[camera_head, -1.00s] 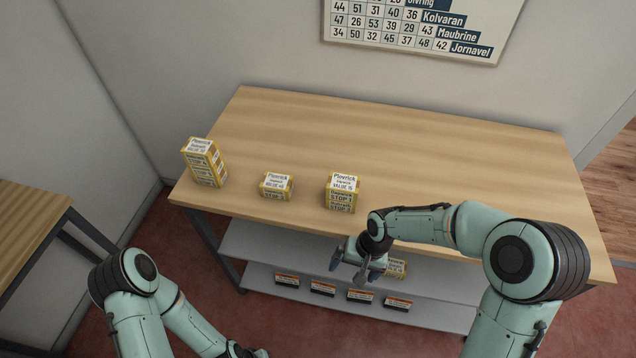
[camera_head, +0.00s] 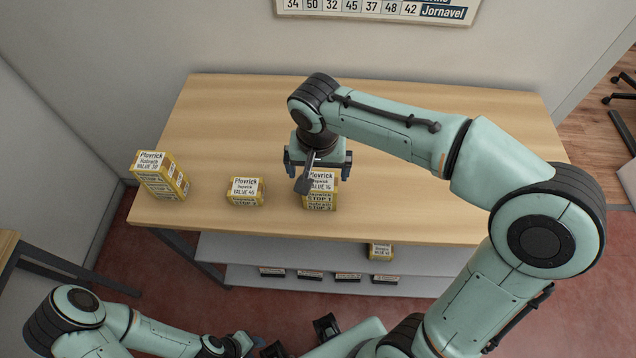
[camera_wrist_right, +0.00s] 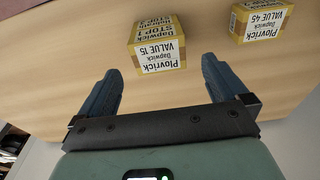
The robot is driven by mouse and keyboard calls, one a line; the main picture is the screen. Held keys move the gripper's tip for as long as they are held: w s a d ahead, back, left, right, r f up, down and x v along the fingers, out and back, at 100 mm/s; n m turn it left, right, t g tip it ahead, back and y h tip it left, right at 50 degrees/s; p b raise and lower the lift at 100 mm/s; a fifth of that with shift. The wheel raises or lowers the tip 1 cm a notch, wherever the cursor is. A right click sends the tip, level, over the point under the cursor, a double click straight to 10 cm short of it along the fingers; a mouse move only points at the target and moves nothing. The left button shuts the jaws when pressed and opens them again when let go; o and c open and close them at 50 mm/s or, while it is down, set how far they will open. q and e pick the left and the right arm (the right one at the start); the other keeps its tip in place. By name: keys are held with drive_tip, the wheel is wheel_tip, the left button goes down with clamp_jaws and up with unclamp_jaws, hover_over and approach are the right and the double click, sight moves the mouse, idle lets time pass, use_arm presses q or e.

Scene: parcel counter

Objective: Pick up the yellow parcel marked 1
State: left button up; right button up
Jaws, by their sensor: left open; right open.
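The yellow parcel marked STOP 1 (camera_head: 319,184) lies on top of another yellow parcel (camera_head: 320,205) near the counter's front edge. Its label reads VALUE 15. In the right wrist view, the parcel (camera_wrist_right: 157,52) sits just beyond and between my fingertips. My right gripper (camera_head: 318,168) is open and empty, over the far side of the stack, partly covering it in the head view. The right gripper also shows in the wrist view (camera_wrist_right: 162,72). My left gripper (camera_head: 262,346) is low at the picture's bottom edge, away from the counter.
A yellow parcel (camera_head: 245,192) labelled VALUE 45 stands left of the stack, also in the wrist view (camera_wrist_right: 262,20). A taller yellow stack (camera_head: 160,177) stands at the counter's left end. Another yellow parcel (camera_head: 380,252) is on the shelf below. The counter (camera_head: 450,205) is clear to the right.

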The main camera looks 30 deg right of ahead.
sight(320, 181)
drive_tip(key=f, duration=0.2)
drive_tip(key=w+f, duration=0.1)
drive_tip(key=f, duration=0.2)
drive_tip(key=d+f, duration=0.1)
drive_tip(key=f, duration=0.1)
drive_tip(key=shift+w+f, duration=0.15)
drive_tip(key=shift+f, duration=0.25)
drive_tip(key=c, duration=0.9)
